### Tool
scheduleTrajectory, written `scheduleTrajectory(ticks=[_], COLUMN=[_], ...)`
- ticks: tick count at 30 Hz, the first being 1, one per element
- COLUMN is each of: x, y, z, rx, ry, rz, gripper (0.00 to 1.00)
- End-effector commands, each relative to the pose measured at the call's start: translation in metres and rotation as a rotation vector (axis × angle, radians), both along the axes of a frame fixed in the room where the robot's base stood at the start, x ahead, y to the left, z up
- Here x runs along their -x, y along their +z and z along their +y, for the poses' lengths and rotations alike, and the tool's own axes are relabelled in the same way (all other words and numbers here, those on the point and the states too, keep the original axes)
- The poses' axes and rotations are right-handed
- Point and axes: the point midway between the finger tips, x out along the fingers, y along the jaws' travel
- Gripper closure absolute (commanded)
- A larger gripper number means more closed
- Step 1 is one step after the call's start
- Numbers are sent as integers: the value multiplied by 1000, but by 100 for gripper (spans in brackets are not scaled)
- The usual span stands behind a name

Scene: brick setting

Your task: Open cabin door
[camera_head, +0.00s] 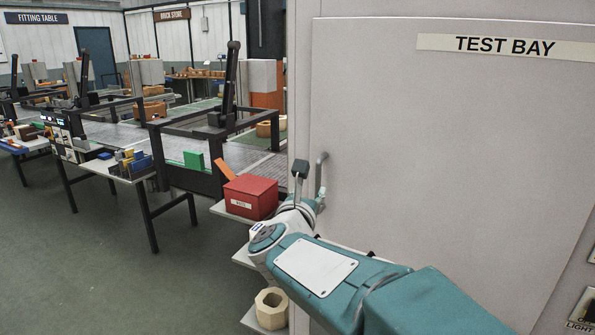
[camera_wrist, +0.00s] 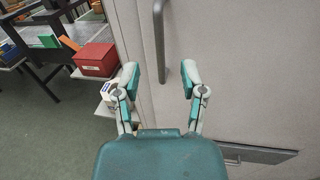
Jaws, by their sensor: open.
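The cabin door (camera_head: 440,140) is a large pale grey panel with a "TEST BAY" sign (camera_head: 505,46), filling the right of the head view. It looks shut in its frame. Its grey vertical bar handle (camera_head: 320,178) is near the door's left edge. In the wrist view the handle (camera_wrist: 162,40) hangs down from the top, its lower end just ahead of the gap between my fingers. My gripper (camera_wrist: 160,76) is open and empty, one finger on each side of the handle's line. In the head view my gripper (camera_head: 301,175) is beside the handle; contact cannot be told.
A red box (camera_head: 251,197) stands on a shelf left of the door, also seen in the wrist view (camera_wrist: 96,60). A hollow wooden block (camera_head: 271,308) sits lower down. Work tables with bricks (camera_head: 130,162) stand at left. Green floor (camera_head: 120,270) is clear in front.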

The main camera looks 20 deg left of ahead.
Motion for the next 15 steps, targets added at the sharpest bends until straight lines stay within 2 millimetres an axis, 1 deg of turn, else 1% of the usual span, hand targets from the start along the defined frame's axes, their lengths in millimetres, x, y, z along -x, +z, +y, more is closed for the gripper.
scheduleTrajectory(ticks=[2, 5, 12, 15], x=[-6, -20, -65, -82], y=[0, -1, -5, -5], z=[2, 4, 18, 20], rx=[-4, 1, 9, 9], ry=[-3, -4, -2, -1], rz=[0, -1, 0, 0], gripper=[46, 46, 46, 46])
